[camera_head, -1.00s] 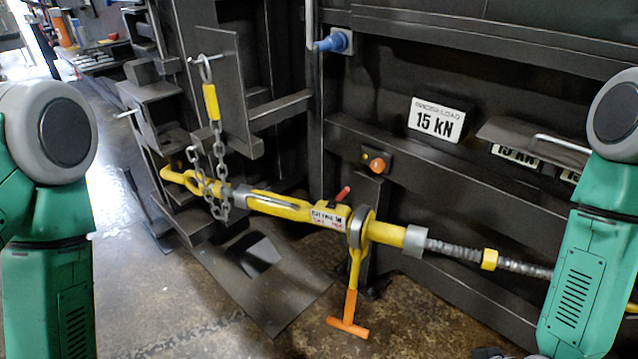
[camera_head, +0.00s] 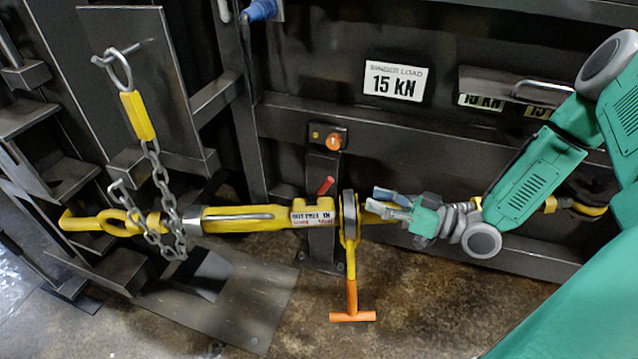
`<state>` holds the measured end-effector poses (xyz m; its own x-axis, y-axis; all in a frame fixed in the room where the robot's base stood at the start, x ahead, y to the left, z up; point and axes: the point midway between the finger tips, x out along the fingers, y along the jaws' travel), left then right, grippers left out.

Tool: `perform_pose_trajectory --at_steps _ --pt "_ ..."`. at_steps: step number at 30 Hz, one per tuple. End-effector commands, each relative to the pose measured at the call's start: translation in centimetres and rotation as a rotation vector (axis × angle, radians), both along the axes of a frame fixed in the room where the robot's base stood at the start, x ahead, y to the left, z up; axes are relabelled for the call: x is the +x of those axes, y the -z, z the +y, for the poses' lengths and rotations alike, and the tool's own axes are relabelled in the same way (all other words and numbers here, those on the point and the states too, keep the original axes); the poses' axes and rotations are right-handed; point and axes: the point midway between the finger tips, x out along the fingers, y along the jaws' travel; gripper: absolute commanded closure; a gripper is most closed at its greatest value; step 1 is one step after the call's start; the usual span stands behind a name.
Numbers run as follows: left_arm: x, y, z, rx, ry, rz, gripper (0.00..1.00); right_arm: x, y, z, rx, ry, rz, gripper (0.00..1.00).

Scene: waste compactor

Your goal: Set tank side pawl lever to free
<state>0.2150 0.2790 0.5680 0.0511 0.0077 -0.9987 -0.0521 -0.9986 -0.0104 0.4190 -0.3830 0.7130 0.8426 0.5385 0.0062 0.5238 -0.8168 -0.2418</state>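A yellow ratchet binder (camera_head: 240,222) runs across the view, hooked at its left end near a chain. A small red lever (camera_head: 326,185) sticks up from its middle, tilted up to the right. A white label (camera_head: 313,217) under it carries small lettering with "OUT FREE IN". To its right are the ratchet's dark ring (camera_head: 349,212) and a yellow handle with an orange T-grip (camera_head: 352,314) hanging down. My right gripper (camera_head: 376,199) is just right of the ring, in front of the binder's right part, fingers apart and empty, pointing left. My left gripper is not in view.
A chain (camera_head: 165,195) with a yellow tag (camera_head: 138,115) hangs at the left. A box with an orange button (camera_head: 333,141) sits above the red lever. A "15 kN" sign (camera_head: 396,82) is on the dark wall. Floor (camera_head: 420,310) shows below.

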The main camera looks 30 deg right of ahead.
Motion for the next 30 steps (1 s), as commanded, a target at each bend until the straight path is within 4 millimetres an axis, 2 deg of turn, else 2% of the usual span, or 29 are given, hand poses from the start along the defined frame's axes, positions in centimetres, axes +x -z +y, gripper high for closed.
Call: perform_pose_trajectory --at_steps 9,15,21,29,30 --pt "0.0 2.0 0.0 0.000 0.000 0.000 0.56 5.8 -0.2 4.6 -0.009 -0.006 0.001 0.66" --pt "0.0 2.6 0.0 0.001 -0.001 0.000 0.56 8.4 0.0 5.9 -0.006 -0.002 0.002 0.66" --pt "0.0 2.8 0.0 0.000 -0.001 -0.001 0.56 9.5 -0.1 6.4 -0.003 -0.002 0.003 0.66" --pt "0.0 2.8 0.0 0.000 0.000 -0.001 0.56 9.7 -0.3 6.7 -0.005 -0.001 0.002 0.66" --pt "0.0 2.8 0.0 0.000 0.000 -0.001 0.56 9.7 -0.3 6.8 -0.007 -0.001 0.003 0.73"
